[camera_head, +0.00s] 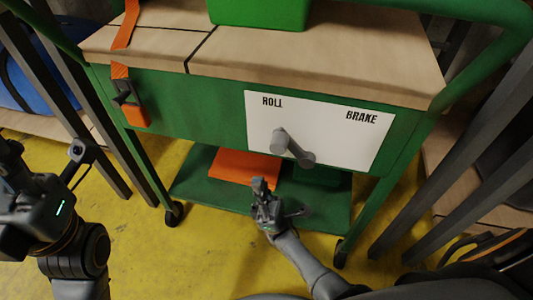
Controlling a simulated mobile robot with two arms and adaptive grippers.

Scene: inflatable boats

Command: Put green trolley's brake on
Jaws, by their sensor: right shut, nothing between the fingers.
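The green trolley (212,107) stands in front of me with a wooden top. A white panel (345,137) on its near side reads ROLL at the left and BRAKE at the right. A grey lever (294,148) is mounted on the panel; its arm slants down and right from the pivot, with its end near the panel's lower edge. My right gripper (260,186) is shut and empty, below and left of the lever, apart from it, in front of the lower shelf.
A green box (260,12) sits on the trolley top. An orange strap (122,45) with a buckle hangs over the left side. An orange item (245,165) lies on the lower shelf (325,208). Dark posts stand at both sides. Yellow floor (150,255) is open in front.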

